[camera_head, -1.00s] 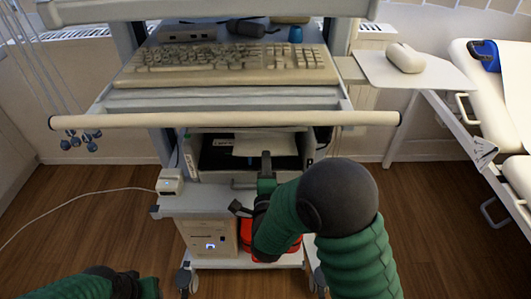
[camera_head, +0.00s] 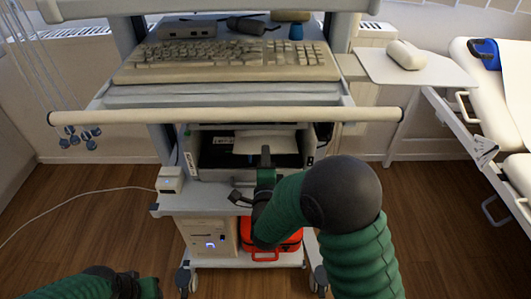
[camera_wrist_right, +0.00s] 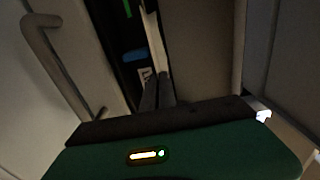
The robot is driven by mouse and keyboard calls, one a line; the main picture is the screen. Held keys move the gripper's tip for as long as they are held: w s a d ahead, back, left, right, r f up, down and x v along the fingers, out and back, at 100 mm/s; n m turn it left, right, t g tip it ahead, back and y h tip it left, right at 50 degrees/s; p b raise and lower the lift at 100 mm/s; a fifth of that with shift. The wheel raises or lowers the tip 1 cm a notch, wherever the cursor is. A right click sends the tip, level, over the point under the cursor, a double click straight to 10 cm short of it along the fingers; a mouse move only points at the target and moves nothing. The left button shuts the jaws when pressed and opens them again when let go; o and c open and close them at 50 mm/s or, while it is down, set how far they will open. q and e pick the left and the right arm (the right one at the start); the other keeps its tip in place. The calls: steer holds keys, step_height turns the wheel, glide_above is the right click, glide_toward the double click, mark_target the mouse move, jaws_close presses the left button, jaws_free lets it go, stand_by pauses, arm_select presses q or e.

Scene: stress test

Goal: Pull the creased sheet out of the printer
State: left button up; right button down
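The printer (camera_head: 190,160) sits on the cart's middle shelf, with a dark front opening. The pale creased sheet (camera_head: 250,146) sticks out of this opening. In the right wrist view the sheet (camera_wrist_right: 157,40) shows nearly edge-on as a thin pale strip. My right gripper (camera_head: 265,156) is at the sheet's front edge. In the wrist view its dark fingers (camera_wrist_right: 158,92) are close together, with the strip's near end between them; the exact contact is dark. My left gripper (camera_head: 140,286) is low at the bottom left, away from the printer, its fingers unclear.
A long handle bar (camera_head: 230,118) crosses above the printer, below the keyboard (camera_head: 225,62). A small white device (camera_head: 170,180) stands left of the printer. Below are a beige computer box (camera_head: 208,238) and a red case (camera_head: 270,246). A bed (camera_head: 490,110) stands at the right.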

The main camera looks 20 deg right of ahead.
steer(key=shift+f, duration=0.1)
steer(key=shift+r, duration=0.2)
steer(key=b+v, duration=0.1)
steer(key=v, duration=0.8)
steer(key=shift+r, duration=0.25)
